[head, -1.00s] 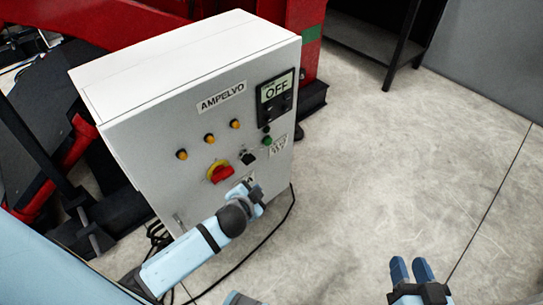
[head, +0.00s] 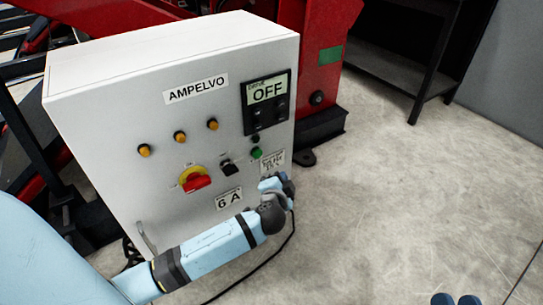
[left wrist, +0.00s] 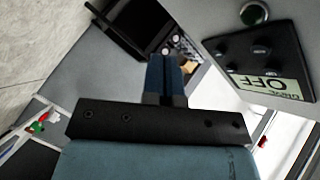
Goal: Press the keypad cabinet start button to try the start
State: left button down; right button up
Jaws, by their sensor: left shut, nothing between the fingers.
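The white keypad cabinet (head: 110,110) labelled AMPELVO fills the left and middle of the head view. Its green button (head: 256,153) sits below the OFF display panel (head: 266,101). The green button also shows at the top of the left wrist view (left wrist: 254,13), above the inverted panel (left wrist: 265,85). My left gripper (head: 284,184) is near the cabinet's lower right front, below the green button and apart from it. Its fingers (left wrist: 168,75) are shut and empty. My right gripper (head: 457,299) shows only two fingertips at the bottom edge, with a gap between them.
The cabinet face carries a red and yellow switch (head: 195,179), a black selector (head: 228,167) and several orange lamps (head: 180,137). A red machine frame (head: 335,35) stands behind. A dark shelf (head: 400,55) is at the back right. The floor (head: 400,190) right of the cabinet is clear.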

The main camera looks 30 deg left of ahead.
aim_at(258, 154)
pick_arm(q)
jog(key=shift+w+d, duration=0.2)
jog(key=shift+w, duration=0.05)
jog(key=w+a, duration=0.3)
jog(key=a, duration=0.5)
jog(key=shift+w, duration=0.15)
dwell(0.3)
dwell(0.8)
dwell(0.5)
jog(key=shift+a, duration=0.1)
dwell(0.5)
jog(key=shift+a, duration=0.1)
